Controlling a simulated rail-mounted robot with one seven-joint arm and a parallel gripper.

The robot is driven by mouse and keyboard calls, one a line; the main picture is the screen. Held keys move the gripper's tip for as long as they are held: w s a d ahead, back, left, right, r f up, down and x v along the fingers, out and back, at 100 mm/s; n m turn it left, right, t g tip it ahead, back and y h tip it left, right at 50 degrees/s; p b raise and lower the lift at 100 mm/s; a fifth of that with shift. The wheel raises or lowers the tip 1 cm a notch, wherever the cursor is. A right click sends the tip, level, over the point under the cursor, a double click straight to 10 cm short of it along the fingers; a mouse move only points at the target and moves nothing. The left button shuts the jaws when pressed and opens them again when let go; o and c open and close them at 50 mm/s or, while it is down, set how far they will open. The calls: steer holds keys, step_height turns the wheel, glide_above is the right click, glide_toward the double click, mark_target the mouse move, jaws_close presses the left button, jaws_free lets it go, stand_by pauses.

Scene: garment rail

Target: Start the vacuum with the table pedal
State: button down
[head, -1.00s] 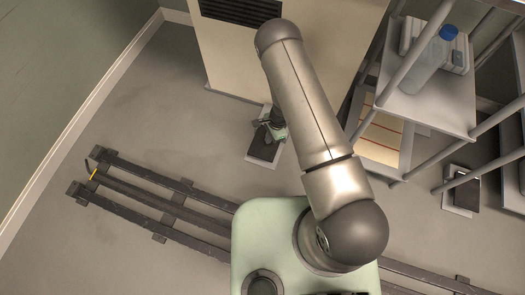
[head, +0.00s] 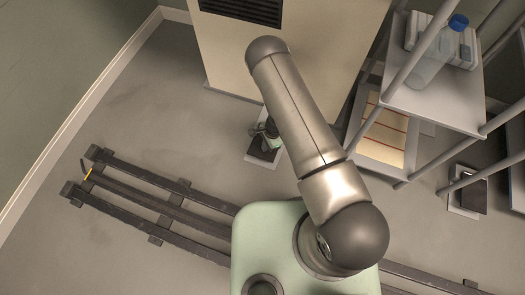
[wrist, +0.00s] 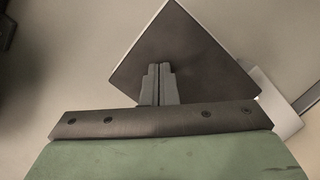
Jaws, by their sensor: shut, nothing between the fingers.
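A dark pedal plate with a pale border (head: 262,156) lies on the floor in front of the cream cabinet in the head view. My gripper (head: 266,137) is over it, partly hidden behind my arm. In the wrist view the dark plate (wrist: 190,45) fills the space beyond my shut, empty fingers (wrist: 158,68). The fingertips overlap the plate's middle; I cannot tell whether they touch it. A second dark pedal (head: 468,195) with a pale border lies on the floor at the right, under the metal frame. The frames do not show which one is the table pedal.
The cream cabinet (head: 320,50) with a dark vent stands behind the near pedal. A metal rack (head: 435,100) at the right holds a blue-capped bottle (head: 440,55). Dark rails (head: 150,200) cross the floor. Open floor lies at the left.

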steer(key=shift+f, duration=0.1)
step_height(320, 180, down, 4)
steer(key=b, duration=0.3)
steer(key=shift+r, duration=0.4)
steer(key=shift+w+d+r, duration=0.15)
steer(key=shift+w+d, duration=0.05)
steer(key=shift+d, duration=0.3)
steer(key=shift+w+d+r, duration=0.2)
steer(key=shift+w+d, duration=0.05)
steer(key=shift+d, duration=0.3)
steer(key=shift+w+d+r, duration=0.15)
steer(key=shift+w+d, duration=0.05)
steer(key=shift+d, duration=0.3)
steer(key=shift+r, duration=0.1)
steer(key=p+v, duration=0.6)
steer(key=v, duration=1.1)
steer(key=shift+a+r, duration=0.15)
steer(key=shift+s, duration=0.1)
